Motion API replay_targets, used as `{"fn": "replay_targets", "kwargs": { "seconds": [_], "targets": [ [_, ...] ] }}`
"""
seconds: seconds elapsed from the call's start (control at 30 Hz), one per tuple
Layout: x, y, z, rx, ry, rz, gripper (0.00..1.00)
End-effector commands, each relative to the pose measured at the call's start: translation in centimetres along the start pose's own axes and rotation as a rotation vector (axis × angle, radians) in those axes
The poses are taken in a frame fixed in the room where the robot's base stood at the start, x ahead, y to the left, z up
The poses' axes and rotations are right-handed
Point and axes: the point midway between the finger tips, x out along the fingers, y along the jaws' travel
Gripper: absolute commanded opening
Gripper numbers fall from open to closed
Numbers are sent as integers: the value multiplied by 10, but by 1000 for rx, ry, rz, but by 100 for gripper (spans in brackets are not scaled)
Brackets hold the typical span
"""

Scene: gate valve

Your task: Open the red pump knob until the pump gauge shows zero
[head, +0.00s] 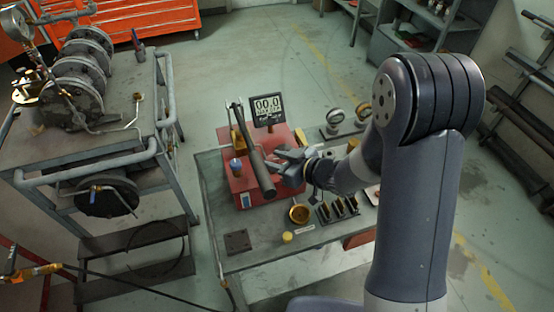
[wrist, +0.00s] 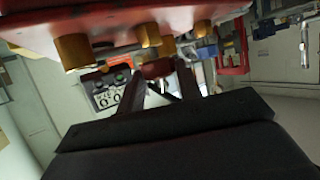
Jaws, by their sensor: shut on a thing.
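The red pump (head: 243,186) sits on the grey bench, with a dark grey lever (head: 261,173) across it. The pump gauge (head: 267,108) stands behind it, its display reading 00.0; in the wrist view the gauge (wrist: 108,92) appears upside down and partly cut off by a finger. My gripper (head: 281,164) is at the right side of the pump, beside the lever. In the wrist view my gripper's fingers (wrist: 160,80) close on a dark red piece, which looks like the red pump knob (wrist: 156,68). The knob is hidden in the head view.
On the bench (head: 262,258) are a brass disc (head: 299,214), a black rack (head: 338,209), a dark square plate (head: 237,242) and round gauges (head: 335,116). A cart with valves (head: 100,150) stands at left.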

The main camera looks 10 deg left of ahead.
Motion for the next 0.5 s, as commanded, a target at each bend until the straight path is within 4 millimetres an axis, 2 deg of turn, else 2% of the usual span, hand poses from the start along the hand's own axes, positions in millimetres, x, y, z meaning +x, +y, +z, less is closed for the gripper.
{"fn": "replay_targets", "kwargs": {
  "seconds": [0.1, 0.27, 0.5],
  "targets": [
    [0, 0, 0, 0, 0, 0, 11],
    [0, 1, -2, -9, 1, -17, 11],
    [-1, 4, -5, -59, 3, -137, 11]
  ]
}}
